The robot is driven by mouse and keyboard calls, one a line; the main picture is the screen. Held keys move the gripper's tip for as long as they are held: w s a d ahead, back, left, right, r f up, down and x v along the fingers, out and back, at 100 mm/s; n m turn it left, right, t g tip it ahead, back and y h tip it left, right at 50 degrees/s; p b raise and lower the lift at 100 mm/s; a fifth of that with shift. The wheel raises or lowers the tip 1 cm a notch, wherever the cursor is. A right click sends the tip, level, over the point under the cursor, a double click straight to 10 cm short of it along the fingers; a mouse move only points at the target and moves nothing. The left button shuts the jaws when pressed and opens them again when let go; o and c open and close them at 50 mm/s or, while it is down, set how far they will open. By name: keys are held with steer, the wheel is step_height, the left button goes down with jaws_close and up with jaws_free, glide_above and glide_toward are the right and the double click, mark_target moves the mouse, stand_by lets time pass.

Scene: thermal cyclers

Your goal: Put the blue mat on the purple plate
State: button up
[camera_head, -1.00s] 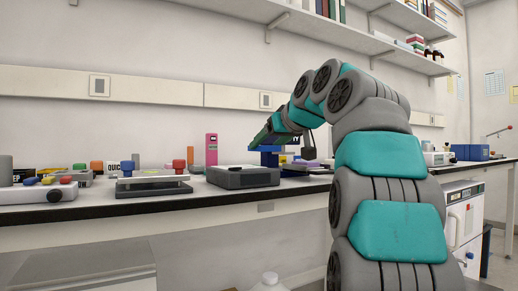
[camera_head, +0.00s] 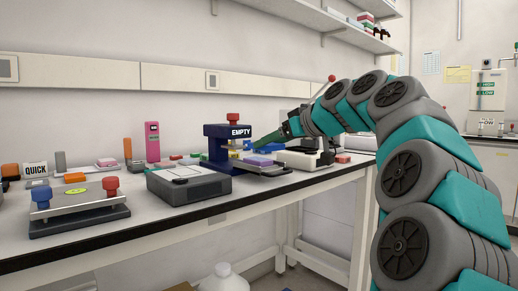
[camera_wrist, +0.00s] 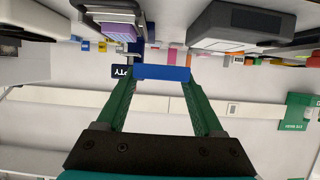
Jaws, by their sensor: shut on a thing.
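The blue mat (camera_wrist: 163,73) is a flat blue strip held between the tips of my green gripper (camera_wrist: 160,78) in the wrist view, which is upside down. In the head view, my gripper (camera_head: 268,142) is shut on the mat, beside the dark blue device (camera_head: 217,143) labelled EMPTY. The purple plate (camera_head: 260,161) lies low at that device's right side, below and close to my gripper. The plate also shows in the wrist view (camera_wrist: 119,31), apart from the mat. My gripper partly hides the mat in the head view.
A grey box-shaped instrument (camera_head: 188,184) stands in front of the device. A clamp with red and blue knobs (camera_head: 78,208) is at the left. A white and black instrument (camera_head: 305,154) stands right of the plate. Small coloured blocks and a pink device (camera_head: 152,141) are behind.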

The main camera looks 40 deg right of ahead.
steer(key=p, duration=0.3)
glide_above(263, 160)
steer(key=shift+f, duration=0.7)
steer(key=shift+w+f, duration=0.15)
steer(key=shift+f, duration=1.65)
steer(key=shift+f+b, duration=0.2)
steer(key=shift+b, duration=0.1)
steer(key=o, duration=1.4)
steer(key=shift+c, duration=0.2)
steer(key=shift+r, duration=0.1)
steer(key=shift+r+p, duration=0.2)
steer(key=shift+p, duration=0.15)
steer(key=b+v, duration=0.1)
steer(key=v, duration=1.1)
steer(key=shift+f+b, duration=0.2)
steer(key=shift+b, duration=0.2)
